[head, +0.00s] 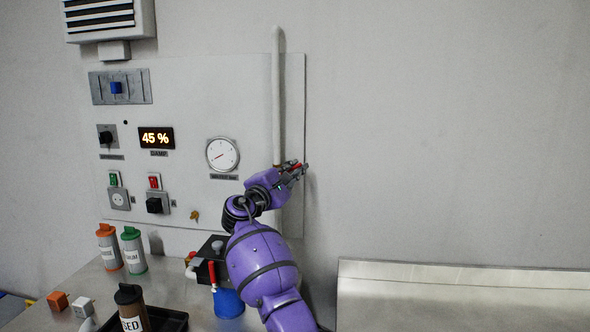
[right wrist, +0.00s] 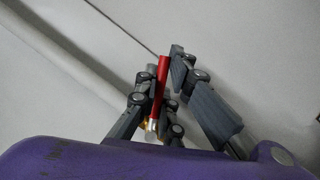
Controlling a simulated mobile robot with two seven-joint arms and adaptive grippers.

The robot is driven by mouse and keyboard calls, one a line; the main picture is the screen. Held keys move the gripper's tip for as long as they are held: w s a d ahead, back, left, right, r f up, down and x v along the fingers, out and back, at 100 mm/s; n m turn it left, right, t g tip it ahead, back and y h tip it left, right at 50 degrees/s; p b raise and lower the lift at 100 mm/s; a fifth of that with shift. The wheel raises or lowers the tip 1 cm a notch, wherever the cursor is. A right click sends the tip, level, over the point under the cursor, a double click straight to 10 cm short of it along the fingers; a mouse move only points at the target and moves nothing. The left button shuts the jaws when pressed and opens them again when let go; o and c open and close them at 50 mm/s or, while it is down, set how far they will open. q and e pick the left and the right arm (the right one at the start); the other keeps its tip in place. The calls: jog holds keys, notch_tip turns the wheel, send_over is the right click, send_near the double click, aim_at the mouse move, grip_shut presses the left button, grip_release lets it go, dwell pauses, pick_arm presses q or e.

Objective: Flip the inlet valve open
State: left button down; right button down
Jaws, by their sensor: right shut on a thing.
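The inlet valve shows as a red lever handle (right wrist: 160,82) between the fingers of my right gripper (right wrist: 163,90) in the right wrist view. In the head view the red handle (head: 296,167) shows at the fingertips of my right gripper (head: 292,172), in front of the lower part of the pale vertical pipe (head: 278,90). The gripper is shut on the handle. A bit of brass (right wrist: 152,135) shows at the handle's lower end. The valve body is mostly hidden by my gripper and wrist. My left gripper is not in view.
The wall panel (head: 180,75) carries a 45 % display (head: 156,138), a round gauge (head: 222,154) and several switches. On the bench below stand orange- and green-capped bottles (head: 133,250), a dark bottle (head: 131,308) and a blue item (head: 228,303). The wall to the right is clear.

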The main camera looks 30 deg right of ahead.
jog(key=shift+w+a+r+n+t, duration=0.1)
jog(key=shift+r+n+t, duration=0.1)
jog(key=shift+n, duration=0.25)
jog(key=shift+a+r+n+t, duration=0.1)
jog(key=shift+n+t, duration=0.1)
jog(key=shift+n, duration=0.25)
jog(key=shift+f, duration=0.1)
jog(key=c, duration=1.9)
grip_release()
jog(key=shift+o, duration=0.2)
jog(key=shift+a, duration=0.1)
jog(key=v, duration=1.1)
jog(key=shift+s+a, duration=0.25)
jog(key=shift+a, duration=0.05)
jog(key=shift+f, duration=0.1)
